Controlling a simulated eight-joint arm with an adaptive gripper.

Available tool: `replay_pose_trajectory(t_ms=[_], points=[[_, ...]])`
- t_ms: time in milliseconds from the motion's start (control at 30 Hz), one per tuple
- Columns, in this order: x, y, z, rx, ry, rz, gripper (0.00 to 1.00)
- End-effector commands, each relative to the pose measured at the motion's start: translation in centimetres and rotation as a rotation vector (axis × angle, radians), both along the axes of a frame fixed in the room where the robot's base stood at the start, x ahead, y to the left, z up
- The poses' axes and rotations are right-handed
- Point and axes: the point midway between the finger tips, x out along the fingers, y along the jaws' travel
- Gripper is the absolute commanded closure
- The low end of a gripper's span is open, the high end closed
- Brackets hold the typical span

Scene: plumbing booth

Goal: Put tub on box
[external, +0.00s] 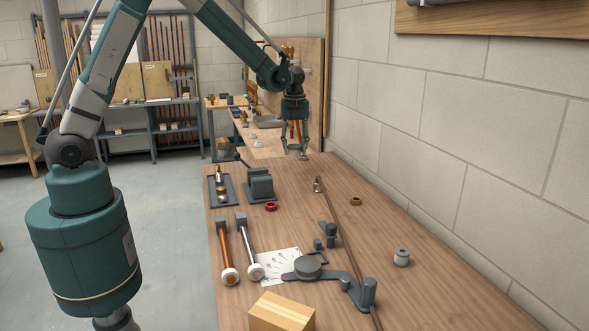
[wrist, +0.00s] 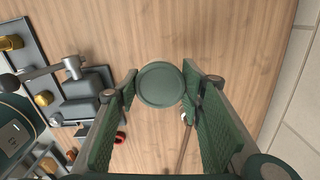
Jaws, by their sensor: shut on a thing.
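The tub (wrist: 160,85) shows in the wrist view as a round, dark green disc seen from above. It sits between the tips of my gripper (wrist: 161,88), with a fingertip on each side. My gripper is shut on it. In the external view my gripper (external: 296,148) points down over the far end of the bench. The tub cannot be made out clearly there. The box (external: 281,312), light brown with a paler strip on top, sits at the near end of the bench, far from my gripper. It is cut off at the bottom edge and is outside the wrist view.
A vise (external: 259,184) and a tray of fittings (external: 221,189) stand on the left of the bench. A pipe bender (external: 318,268), a long thin pipe, two white-ended tubes and a grey spool (external: 402,256) lie between my gripper and the near end. A block wall borders the right.

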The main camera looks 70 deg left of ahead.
Motion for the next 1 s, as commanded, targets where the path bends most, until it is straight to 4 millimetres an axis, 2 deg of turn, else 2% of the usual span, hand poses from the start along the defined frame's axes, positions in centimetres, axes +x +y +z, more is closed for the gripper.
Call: replay_pose_trajectory(t_ms=[33, 500, 1000], points=[[0.4, -1.7, 0.2, 0.0, 0.0, -0.023, 0.75], [2.1, -15.1, 1.2, 0.0, 0.0, -0.212, 0.75], [1.4, -29.2, 2.3, 0.0, 0.0, -0.413, 0.75]])
